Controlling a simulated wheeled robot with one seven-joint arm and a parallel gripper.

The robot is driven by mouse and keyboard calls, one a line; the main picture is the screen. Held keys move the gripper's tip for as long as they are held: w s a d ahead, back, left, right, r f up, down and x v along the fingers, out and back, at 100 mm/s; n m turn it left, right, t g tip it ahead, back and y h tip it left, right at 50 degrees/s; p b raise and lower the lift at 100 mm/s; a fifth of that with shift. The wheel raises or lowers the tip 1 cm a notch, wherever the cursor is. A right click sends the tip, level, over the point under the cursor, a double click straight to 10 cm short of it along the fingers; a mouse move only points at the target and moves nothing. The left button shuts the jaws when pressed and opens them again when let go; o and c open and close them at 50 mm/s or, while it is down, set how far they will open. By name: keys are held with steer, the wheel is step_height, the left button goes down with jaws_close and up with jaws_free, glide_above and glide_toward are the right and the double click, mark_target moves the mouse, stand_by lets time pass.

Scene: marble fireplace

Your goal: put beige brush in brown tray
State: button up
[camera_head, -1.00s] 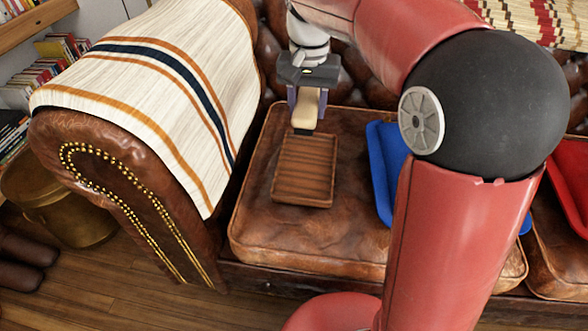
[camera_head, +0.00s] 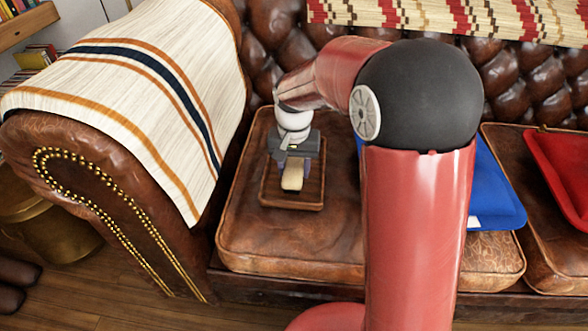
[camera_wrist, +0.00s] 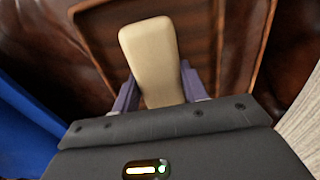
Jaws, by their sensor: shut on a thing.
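The beige brush (camera_head: 292,178) is between the fingers of my gripper (camera_head: 292,166), which is shut on it. In the wrist view the brush (camera_wrist: 152,55) shows its pale, smooth top, with purple fingers of my gripper (camera_wrist: 158,92) on both sides. The brown tray (camera_head: 297,206) is a ridged wooden tray lying on the leather seat cushion. The brush is over the tray's area in both views; the tray (camera_wrist: 245,50) shows behind it in the wrist view. Whether the brush touches the tray floor I cannot tell.
A blue tray (camera_head: 497,190) lies on the seat to the right, partly behind my arm. A red tray (camera_head: 560,165) is farther right. The sofa arm with a striped blanket (camera_head: 130,90) rises at left. Bare cushion (camera_head: 290,245) is in front of the brown tray.

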mark_target(294, 165)
steer(key=shift+f, duration=0.25)
steer(key=shift+f, duration=0.1)
steer(key=o, duration=1)
steer(key=shift+c, duration=0.2)
step_height(294, 165, up, 12)
steer(key=p, duration=0.2)
steer(key=s+d+r+t, duration=0.2)
steer(key=s+d+r, duration=0.35)
steer(key=s, duration=0.35)
steer(key=s+d+f+n+t, duration=0.1)
steer(key=s+d, duration=0.1)
steer(key=s, duration=0.4)
steer(key=s+d+f+n+t, duration=0.1)
steer(key=s+d+t, duration=0.1)
steer(key=s, duration=0.5)
steer(key=shift+s+d+f+t, duration=0.15)
steer(key=shift+d+f+t, duration=0.15)
steer(key=shift+d, duration=0.2)
